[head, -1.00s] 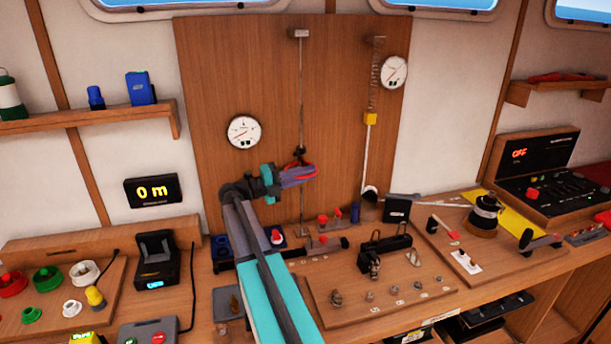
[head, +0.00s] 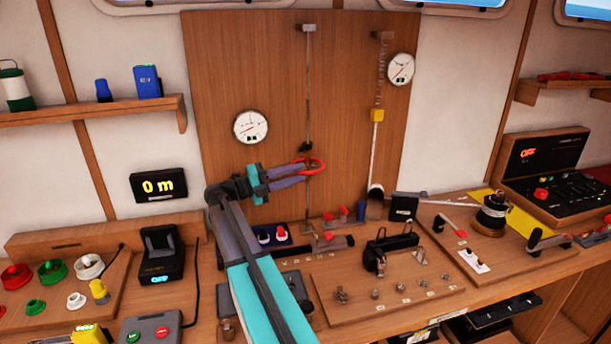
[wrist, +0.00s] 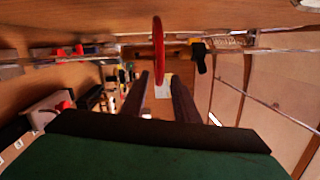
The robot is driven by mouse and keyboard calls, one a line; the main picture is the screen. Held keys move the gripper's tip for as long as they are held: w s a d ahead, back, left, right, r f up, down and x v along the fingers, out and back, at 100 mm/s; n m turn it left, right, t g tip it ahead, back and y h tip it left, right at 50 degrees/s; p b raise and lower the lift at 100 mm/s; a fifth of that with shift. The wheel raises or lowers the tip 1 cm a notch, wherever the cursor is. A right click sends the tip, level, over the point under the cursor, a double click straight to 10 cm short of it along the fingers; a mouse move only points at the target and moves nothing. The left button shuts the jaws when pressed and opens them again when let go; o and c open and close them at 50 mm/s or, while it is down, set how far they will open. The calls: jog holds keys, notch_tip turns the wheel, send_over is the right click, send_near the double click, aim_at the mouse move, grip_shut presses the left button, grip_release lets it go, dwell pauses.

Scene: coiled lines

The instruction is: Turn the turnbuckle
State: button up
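The turnbuckle's red ring (head: 318,164) sits on a thin vertical wire in front of the wooden panel. In the wrist view the red ring (wrist: 158,62) shows nearly edge-on. My gripper (head: 304,173) comes in from the left at the height of the ring. Its two dark fingers are apart. In the wrist view my gripper (wrist: 162,84) has the ring's near edge between its fingers, with a gap on each side. A black fitting (head: 306,147) is on the wire above the ring. A yellow band on the turnbuckle shows in the wrist view.
A round gauge (head: 250,127) is on the panel left of the wire. A second line with a yellow block (head: 377,115) hangs on the right. Below are red and blue fittings (head: 336,238) and a board (head: 390,290) with several small parts on the bench.

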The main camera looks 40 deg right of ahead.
jog(key=b+v, duration=0.2)
jog(key=v, duration=0.6)
dwell(0.5)
